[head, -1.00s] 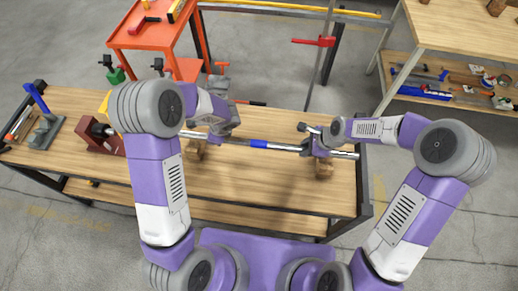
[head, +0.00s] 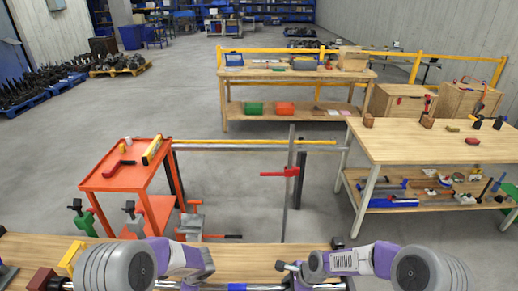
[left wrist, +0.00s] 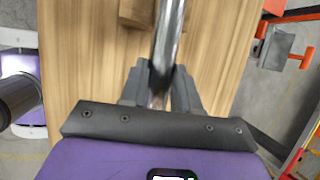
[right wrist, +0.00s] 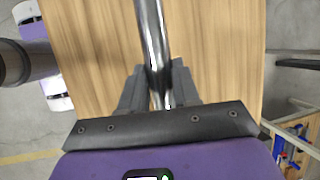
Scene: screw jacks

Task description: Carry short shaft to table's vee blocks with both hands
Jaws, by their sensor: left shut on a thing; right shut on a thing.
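The short shaft, a bright steel bar with a blue band (head: 237,287), shows at the bottom edge of the head view, over the near wooden bench (head: 250,252). My left gripper (left wrist: 160,85) is shut on the shaft (left wrist: 172,35) in the left wrist view. My right gripper (right wrist: 158,88) is shut on it too (right wrist: 152,35). A wooden block (left wrist: 137,12) lies just left of the shaft in the left wrist view; I cannot tell whether they touch. Two small brown blocks, apparently the vee blocks (head: 368,121) (head: 427,121), stand on the right-hand table (head: 420,142).
An orange cart (head: 108,180) with tools stands beyond the bench at left. A stand with a red handle (head: 280,172) and long bars rises in the middle. The right table has a loaded lower shelf (head: 390,200).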

